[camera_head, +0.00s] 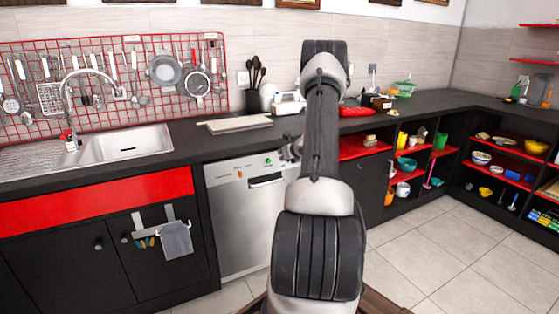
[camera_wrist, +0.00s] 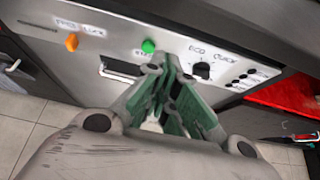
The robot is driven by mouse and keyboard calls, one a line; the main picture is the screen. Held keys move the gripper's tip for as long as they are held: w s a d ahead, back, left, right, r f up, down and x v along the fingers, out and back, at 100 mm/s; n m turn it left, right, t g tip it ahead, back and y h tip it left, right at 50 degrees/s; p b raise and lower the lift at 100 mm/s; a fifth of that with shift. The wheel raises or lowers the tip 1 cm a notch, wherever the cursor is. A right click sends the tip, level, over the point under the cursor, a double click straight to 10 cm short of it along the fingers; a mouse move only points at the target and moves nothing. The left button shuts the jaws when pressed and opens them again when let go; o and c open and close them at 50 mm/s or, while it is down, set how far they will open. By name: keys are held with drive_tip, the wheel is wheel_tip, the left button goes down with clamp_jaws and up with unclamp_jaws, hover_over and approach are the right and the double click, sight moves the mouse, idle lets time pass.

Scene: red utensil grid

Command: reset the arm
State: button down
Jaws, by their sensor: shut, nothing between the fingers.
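My gripper (camera_wrist: 166,78) is shut and empty in the wrist view, its green-lined fingers together in front of the dishwasher's control panel. In the head view, my arm hides most of the gripper; a small grey part (camera_head: 289,152) shows left of the arm, by the panel's right end. The silver dishwasher (camera_head: 238,225) is under the counter. Its panel has an orange knob (camera_wrist: 72,42), a lit green button (camera_wrist: 148,46) and a black knob (camera_wrist: 203,70). I cannot tell whether the fingers touch the panel.
The dark counter (camera_head: 210,131) runs above the dishwasher, with a pale board (camera_head: 235,124) on it. A sink (camera_head: 118,146) is at the left. Open shelves with bowls and cups stand at the right. The tiled floor (camera_head: 440,250) at the right is clear.

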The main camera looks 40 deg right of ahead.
drive_tip(key=shift+w+r+v, duration=0.1)
drive_tip(key=shift+r+v, duration=0.1)
drive_tip(key=shift+v, duration=0.7)
drive_tip(key=shift+w+r+v, duration=0.1)
drive_tip(key=shift+r+v, duration=0.05)
drive_tip(key=shift+v, duration=0.7)
drive_tip(key=s+a+f+n+g+y, duration=0.25)
drive_tip(key=s+a+n+y, duration=0.35)
drive_tip(key=a+n, duration=0.4)
drive_tip(key=s+a+r+n+g+y, duration=0.25)
drive_tip(key=s+a+r+n, duration=0.35)
drive_tip(key=s+a+n, duration=0.55)
drive_tip(key=s+a+r+n+g+h, duration=0.2)
drive_tip(key=s+a+r+n+h, duration=0.3)
drive_tip(key=s+a+r+n, duration=1.2)
wheel_tip(320, 180, up, 2)
drive_tip(key=shift+s+a+n, duration=0.35)
drive_tip(key=shift+s+a, duration=0.3)
drive_tip(key=shift+a, duration=0.4)
